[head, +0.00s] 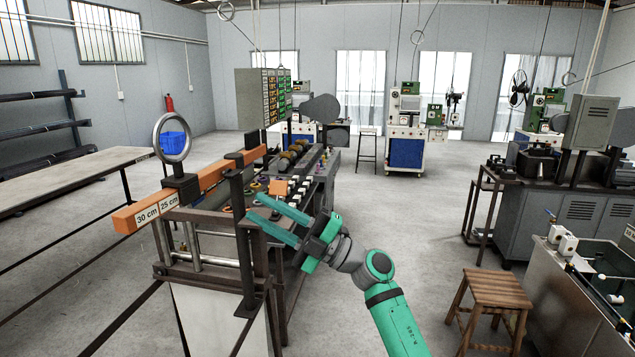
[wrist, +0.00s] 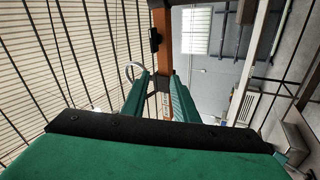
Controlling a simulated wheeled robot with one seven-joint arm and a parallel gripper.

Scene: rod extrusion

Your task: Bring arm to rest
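My arm (head: 395,318) reaches up from the lower right in the head view, bent at the elbow. My gripper (head: 262,208) points left toward the machine with the orange bar. Its two green fingers are apart, with nothing seen between them. In the wrist view my gripper (wrist: 160,84) also shows two spread green fingers. The orange bar (head: 190,192), marked 30 cm and 25 cm, lies beyond the fingertips; it also shows in the wrist view (wrist: 162,45). I cannot tell the exact gap between the fingertips and the machine's dark upright post (head: 240,235).
The extrusion bench (head: 285,165) extends behind the gripper. A wooden stool (head: 493,298) stands right of my arm, near a water trough (head: 580,300). A long table (head: 70,178) is at the left. Open floor (head: 410,220) lies between bench and right-hand machines.

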